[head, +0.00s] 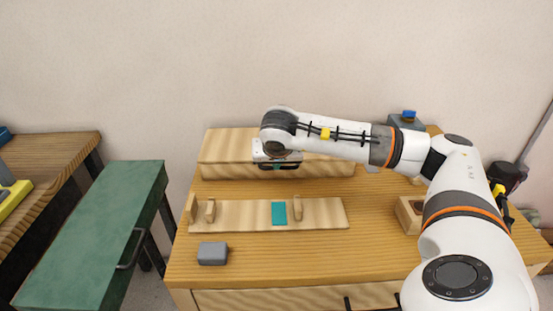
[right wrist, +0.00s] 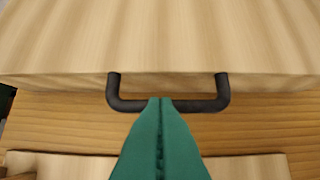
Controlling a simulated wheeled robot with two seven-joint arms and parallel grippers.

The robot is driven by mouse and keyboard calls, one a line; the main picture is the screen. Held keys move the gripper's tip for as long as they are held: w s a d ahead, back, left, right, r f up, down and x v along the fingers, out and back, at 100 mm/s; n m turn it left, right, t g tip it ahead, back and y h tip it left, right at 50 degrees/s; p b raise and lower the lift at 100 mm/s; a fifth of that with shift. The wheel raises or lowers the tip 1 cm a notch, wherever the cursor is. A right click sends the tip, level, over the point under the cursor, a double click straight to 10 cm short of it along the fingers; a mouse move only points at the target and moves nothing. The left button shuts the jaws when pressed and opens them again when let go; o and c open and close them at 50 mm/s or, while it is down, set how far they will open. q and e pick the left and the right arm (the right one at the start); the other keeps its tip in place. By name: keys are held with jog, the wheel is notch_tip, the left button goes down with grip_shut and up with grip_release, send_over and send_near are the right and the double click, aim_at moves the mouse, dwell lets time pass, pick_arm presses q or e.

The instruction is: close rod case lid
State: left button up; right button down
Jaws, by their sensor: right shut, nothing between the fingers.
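The pale wooden rod case (head: 225,155) lies at the back of the table. Its broad top surface, which I take for the lid (right wrist: 160,35), fills the upper part of the right wrist view. A black handle (right wrist: 222,95) sticks out from its front edge. I cannot tell how far open the lid is. My right gripper (head: 277,166) is at the case's front edge. Its green fingers (right wrist: 160,101) are shut and empty, with the tips at the handle's bar, overlapping it in view. Whether they touch is unclear. My left gripper is not in view.
A pale wooden rack board (head: 245,215) with small uprights and a teal patch (head: 279,213) lies in front of the case. A grey block (head: 212,253) sits at the front left. The front middle of the table is clear.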

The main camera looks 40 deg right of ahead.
jog(key=shift+s+a+f+b, duration=0.2)
jog(key=shift+s+f+b, duration=0.05)
jog(key=shift+f, duration=0.3)
jog(key=shift+s+a+f+b, duration=0.15)
jog(key=shift+s+f+b, duration=0.05)
jog(key=shift+f, duration=0.3)
notch_tip(320, 180, up, 6)
jog(key=w+d+p, duration=0.1)
jog(key=p, duration=0.3)
jog(key=s+a+f+b, duration=0.1)
jog(key=s+a+b, duration=0.2)
jog(key=s+a, duration=0.3)
jog(key=shift+s+a+f, duration=0.3)
jog(key=shift+s+f, duration=0.05)
jog(key=shift+s, duration=0.4)
